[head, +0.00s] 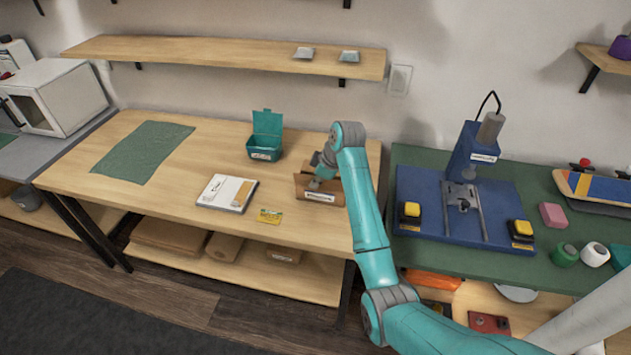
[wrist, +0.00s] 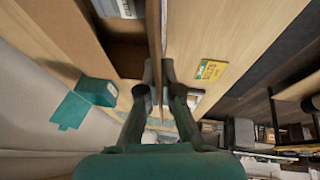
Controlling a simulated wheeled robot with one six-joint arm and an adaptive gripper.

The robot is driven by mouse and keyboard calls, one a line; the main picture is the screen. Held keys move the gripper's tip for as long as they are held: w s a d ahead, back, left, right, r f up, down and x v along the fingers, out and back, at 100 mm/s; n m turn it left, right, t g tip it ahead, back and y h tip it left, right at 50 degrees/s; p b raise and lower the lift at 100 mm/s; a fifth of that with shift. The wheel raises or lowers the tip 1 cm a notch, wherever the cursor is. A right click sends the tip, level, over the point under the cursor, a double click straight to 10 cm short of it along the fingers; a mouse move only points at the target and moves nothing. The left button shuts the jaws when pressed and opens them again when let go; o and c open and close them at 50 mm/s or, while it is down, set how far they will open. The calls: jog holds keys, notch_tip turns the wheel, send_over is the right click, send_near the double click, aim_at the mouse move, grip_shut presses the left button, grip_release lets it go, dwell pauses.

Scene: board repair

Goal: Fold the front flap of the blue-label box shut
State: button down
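The open cardboard box (head: 328,197) stands near the right end of the wooden bench, a small pale label on its front; I cannot make out any blue on it. The box's brown inside (wrist: 122,50) shows left of the panel, with a white and bluish piece at the top.
A teal open bin (head: 264,148) stands behind and left of the box. A yellow card (head: 269,216) and a white booklet (head: 227,193) lie left of it, in front. A green mat (head: 143,152) lies farther left. A wooden shelf (head: 220,54) hangs above. A green bench with a blue fixture (head: 415,190) adjoins on the right.

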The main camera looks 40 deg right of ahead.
jog(key=shift+w+d+y, duration=0.1)
jog(key=shift+y, duration=0.2)
jog(key=shift+w+d+r+m+g+y, duration=0.15)
jog(key=shift+d+m+g+y, duration=0.15)
jog(key=shift+g+y, duration=0.35)
jog(key=shift+w+d+m+g+y, duration=0.15)
jog(key=shift+g+y, duration=0.4)
jog(key=shift+y, duration=0.1)
jog(key=shift+w+d+m+g+y, duration=0.15)
jog(key=shift+g+y, duration=0.35)
jog(key=shift+y, duration=0.1)
jog(key=shift+f, duration=0.2)
jog(key=c, duration=1.4)
grip_release()
